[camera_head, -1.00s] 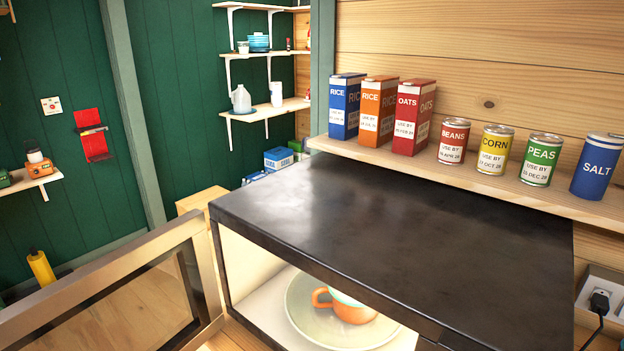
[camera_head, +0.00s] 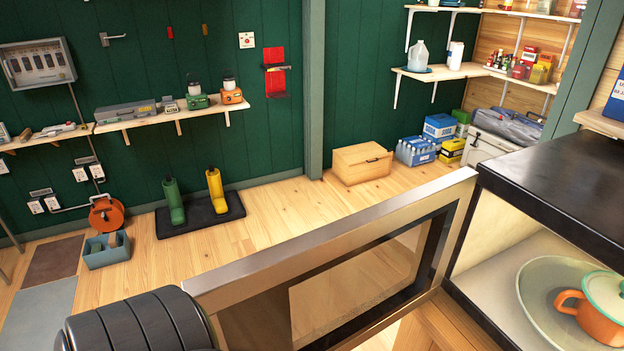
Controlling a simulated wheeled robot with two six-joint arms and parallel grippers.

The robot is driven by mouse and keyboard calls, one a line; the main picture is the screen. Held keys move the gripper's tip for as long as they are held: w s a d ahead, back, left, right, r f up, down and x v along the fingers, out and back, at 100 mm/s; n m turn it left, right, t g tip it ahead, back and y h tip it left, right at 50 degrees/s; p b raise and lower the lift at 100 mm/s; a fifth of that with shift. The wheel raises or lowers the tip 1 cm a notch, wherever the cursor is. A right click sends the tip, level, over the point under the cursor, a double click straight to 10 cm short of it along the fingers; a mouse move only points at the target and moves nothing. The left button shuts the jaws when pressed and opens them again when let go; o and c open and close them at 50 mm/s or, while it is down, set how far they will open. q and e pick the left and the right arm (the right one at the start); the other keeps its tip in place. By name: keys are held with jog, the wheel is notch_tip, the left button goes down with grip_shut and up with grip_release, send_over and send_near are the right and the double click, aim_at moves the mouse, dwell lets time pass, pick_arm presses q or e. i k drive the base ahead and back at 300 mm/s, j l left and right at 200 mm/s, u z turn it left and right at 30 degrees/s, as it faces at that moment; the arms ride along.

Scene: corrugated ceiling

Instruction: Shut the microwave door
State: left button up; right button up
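The microwave (camera_head: 545,195) stands at the right with a dark top and a pale interior. Its door (camera_head: 345,236) is wide open, swung out to the left, with a metal frame and a dark see-through window. Inside, an orange mug (camera_head: 592,318) with a pale green top sits on a round plate (camera_head: 540,300). A ribbed black part, likely of my own arm, shows at the bottom left, by the door's free end. I see neither gripper's fingers.
The microwave rests on a wooden surface (camera_head: 440,325). Yellow and green boots (camera_head: 216,190) stand on a black mat at the left. The floor between is clear.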

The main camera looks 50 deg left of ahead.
aim_at(335, 286)
jog(key=j+z, duration=0.15)
jog(key=j, duration=0.35)
jog(key=j+z, duration=0.2)
jog(key=j, duration=0.3)
jog(key=k+j+z, duration=0.15)
jog(key=j, duration=0.35)
jog(key=k+j+z, duration=0.2)
jog(key=j, duration=0.3)
jog(key=i, duration=0.1)
